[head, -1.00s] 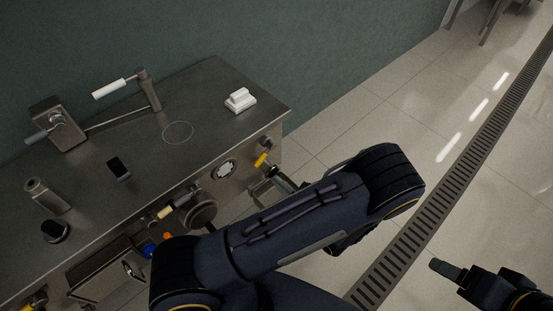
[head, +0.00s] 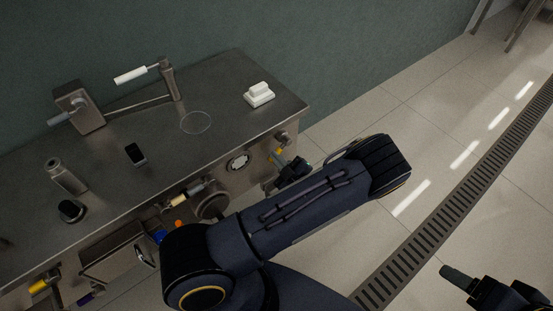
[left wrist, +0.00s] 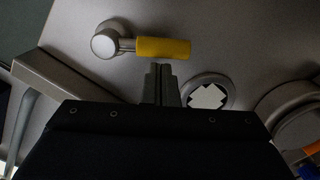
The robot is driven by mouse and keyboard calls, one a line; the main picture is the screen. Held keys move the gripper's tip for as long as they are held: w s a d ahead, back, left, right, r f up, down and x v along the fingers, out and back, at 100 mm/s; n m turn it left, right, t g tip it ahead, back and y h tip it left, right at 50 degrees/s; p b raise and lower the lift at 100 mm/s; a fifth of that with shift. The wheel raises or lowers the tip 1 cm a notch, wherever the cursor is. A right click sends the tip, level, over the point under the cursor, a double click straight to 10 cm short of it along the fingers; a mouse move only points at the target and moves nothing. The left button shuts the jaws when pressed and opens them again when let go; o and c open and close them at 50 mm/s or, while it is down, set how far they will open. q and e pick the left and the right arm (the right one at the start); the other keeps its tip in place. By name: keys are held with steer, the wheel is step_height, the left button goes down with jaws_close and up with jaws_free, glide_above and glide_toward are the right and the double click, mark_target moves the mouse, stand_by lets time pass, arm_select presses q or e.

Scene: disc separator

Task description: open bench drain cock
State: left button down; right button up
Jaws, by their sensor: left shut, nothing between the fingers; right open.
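A cock with a yellow lever (head: 275,160) sits on the front face of the steel bench, near its right end. In the left wrist view its yellow lever (left wrist: 163,48) points sideways to the right from a round metal pivot (left wrist: 105,43). My left gripper (head: 283,164) is shut and empty at the lever. In the left wrist view its closed fingertips (left wrist: 159,68) are just below the lever's underside; I cannot tell whether they touch. My right gripper (head: 458,283) is open and empty at the lower right, away from the bench.
The steel bench (head: 225,85) carries a white block (head: 259,93), a swing arm with a white handle (head: 131,75) and a dark small device (head: 135,154). A round white-marked dial (head: 238,162) is left of the cock. Another yellow handle (head: 39,287) is at lower left.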

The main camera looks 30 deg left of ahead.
arm_select(q)
steer(key=shift+w+d+f+n+b, duration=0.1)
steer(key=shift+f+n+b, duration=0.4)
steer(key=shift+n, duration=0.3)
steer(key=w+f+n+b, duration=0.1)
steer(key=n, duration=0.1)
steer(key=w+f+n+b, duration=0.1)
steer(key=n+b, duration=0.1)
steer(key=n, duration=0.1)
steer(key=w+d+f+n+b, duration=0.1)
steer(key=n, duration=0.2)
steer(key=shift+d+f+b, duration=0.1)
steer(key=shift+f+b, duration=0.15)
steer(key=shift+b, duration=0.1)
steer(key=shift+w, duration=0.15)
stand_by(0.6)
